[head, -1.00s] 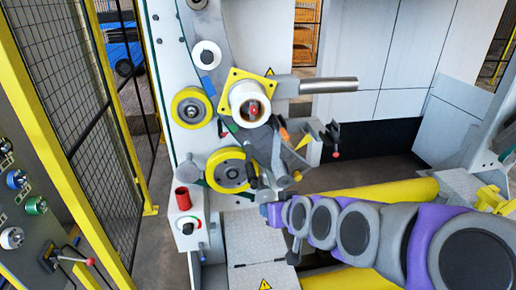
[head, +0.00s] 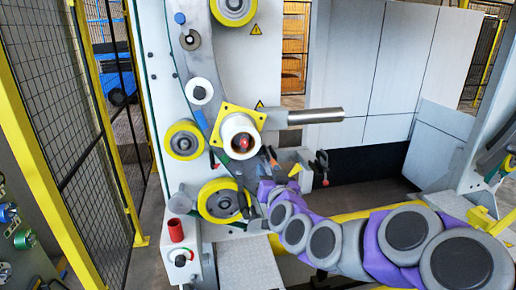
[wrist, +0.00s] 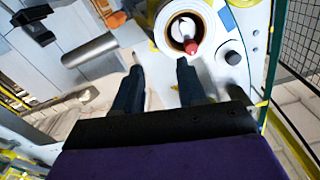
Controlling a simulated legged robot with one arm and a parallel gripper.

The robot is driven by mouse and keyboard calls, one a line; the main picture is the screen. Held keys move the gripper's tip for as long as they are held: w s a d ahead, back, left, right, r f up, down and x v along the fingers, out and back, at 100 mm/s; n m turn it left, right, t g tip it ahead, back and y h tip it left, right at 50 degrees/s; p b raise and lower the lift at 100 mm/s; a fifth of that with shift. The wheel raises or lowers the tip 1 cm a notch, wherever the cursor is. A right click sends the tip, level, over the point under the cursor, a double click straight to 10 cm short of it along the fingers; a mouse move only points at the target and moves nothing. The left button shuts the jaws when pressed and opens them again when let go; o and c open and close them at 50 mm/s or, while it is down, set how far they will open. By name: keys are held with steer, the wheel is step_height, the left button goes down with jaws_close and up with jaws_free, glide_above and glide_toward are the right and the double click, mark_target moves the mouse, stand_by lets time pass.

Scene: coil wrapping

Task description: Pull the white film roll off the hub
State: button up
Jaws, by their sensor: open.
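The white film roll (head: 231,127) sits on the hub in front of a yellow square plate (head: 217,137) on the machine's upright. The hub's red tip (head: 243,143) shows inside the roll's open end. In the wrist view the roll (wrist: 168,22) is at the top, cut off by the frame edge, with the red tip (wrist: 192,46) facing me. My gripper (wrist: 158,72) is open and empty, its two dark fingers apart. In the wrist picture the fingertips lie below the roll with a gap. In the head view my gripper is just below the roll, partly hard to separate from dark machine parts.
A metal bar (head: 315,116) sticks out right of the roll. Yellow-rimmed wheels (head: 184,141) stand left of and below it. A mesh fence (head: 75,120) bounds the left side.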

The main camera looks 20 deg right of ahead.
mark_target(256, 147)
steer(key=x, duration=1.5)
steer(key=shift+a+b, duration=0.15)
steer(key=shift+b, duration=0.25)
jaws_close()
steer(key=shift+f, duration=0.1)
stand_by(0.4)
